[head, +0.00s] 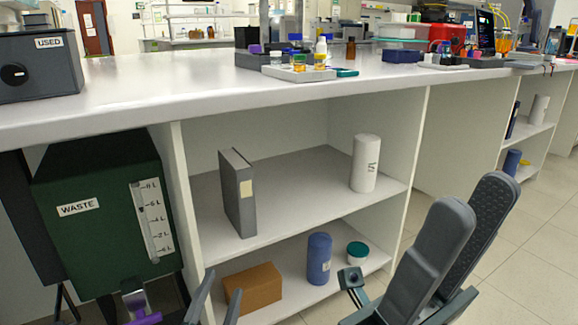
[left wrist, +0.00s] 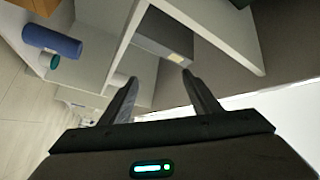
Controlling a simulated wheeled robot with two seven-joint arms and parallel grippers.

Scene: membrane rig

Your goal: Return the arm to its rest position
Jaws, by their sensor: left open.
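My left gripper (head: 218,285) shows at the bottom of the head view, in front of the shelf unit, with only its fingertips in frame. In the left wrist view its two fingers (left wrist: 158,82) are spread apart with nothing held between them. The grey binder (left wrist: 165,42) and shelf panels lie beyond the fingers there. My right gripper (head: 474,198) stands at the lower right of the head view, fingers pointing up. Its near finger partly covers the far one, whose textured pad shows past it. I see nothing held there. Most of both arms is out of view.
The white bench (head: 180,90) runs across above the shelves. A green waste tank (head: 100,225) stands lower left. The shelves hold a grey binder (head: 237,195), white cylinder (head: 365,165), cardboard box (head: 252,290), blue cylinder (head: 318,258) and teal-lidded jar (head: 357,254). Floor (head: 515,240) shows clear at right.

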